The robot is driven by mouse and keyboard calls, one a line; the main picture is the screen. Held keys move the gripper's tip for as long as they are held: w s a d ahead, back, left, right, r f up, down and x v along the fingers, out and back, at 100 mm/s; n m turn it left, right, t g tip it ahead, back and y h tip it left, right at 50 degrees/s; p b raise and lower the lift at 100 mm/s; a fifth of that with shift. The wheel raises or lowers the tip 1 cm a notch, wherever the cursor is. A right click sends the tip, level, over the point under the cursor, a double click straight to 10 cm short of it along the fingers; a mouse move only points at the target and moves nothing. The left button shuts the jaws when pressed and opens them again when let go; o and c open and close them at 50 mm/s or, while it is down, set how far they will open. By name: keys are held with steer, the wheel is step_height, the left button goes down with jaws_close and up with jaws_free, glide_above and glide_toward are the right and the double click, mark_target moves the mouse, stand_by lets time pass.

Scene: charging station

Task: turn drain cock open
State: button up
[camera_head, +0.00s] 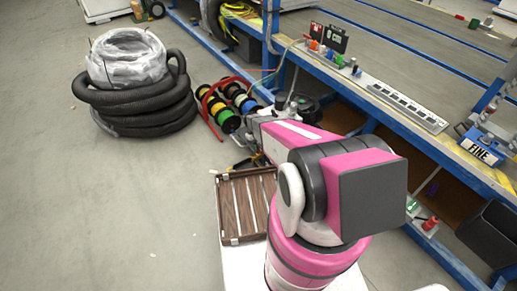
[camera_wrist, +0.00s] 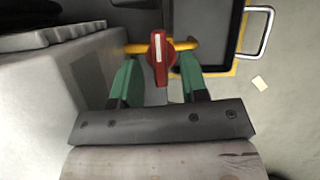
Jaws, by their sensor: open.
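The drain cock (camera_wrist: 158,58) shows in the wrist view as a red handle with a white stripe. Its long side runs up and down the picture, across a yellow pipe (camera_wrist: 135,48). My gripper (camera_wrist: 159,66) has two green fingers, spread apart, one on each side of the red handle. A gap shows between the handle and each finger; whether the fingertips reach to its full depth I cannot tell. In the head view my pink and grey arm hides the cock and most of the gripper.
In the wrist view a grey housing (camera_wrist: 85,65) stands close on the left, and a dark tray with a yellow edge (camera_wrist: 212,68) and a metal handle (camera_wrist: 262,30) lies right. In the head view a blue workbench (camera_head: 390,125) borders my arm; wire spools (camera_head: 228,108) stand beyond it.

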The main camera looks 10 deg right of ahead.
steer(key=shift+x, duration=0.85)
steer(key=c, duration=0.6)
steer(key=shift+o, duration=0.2)
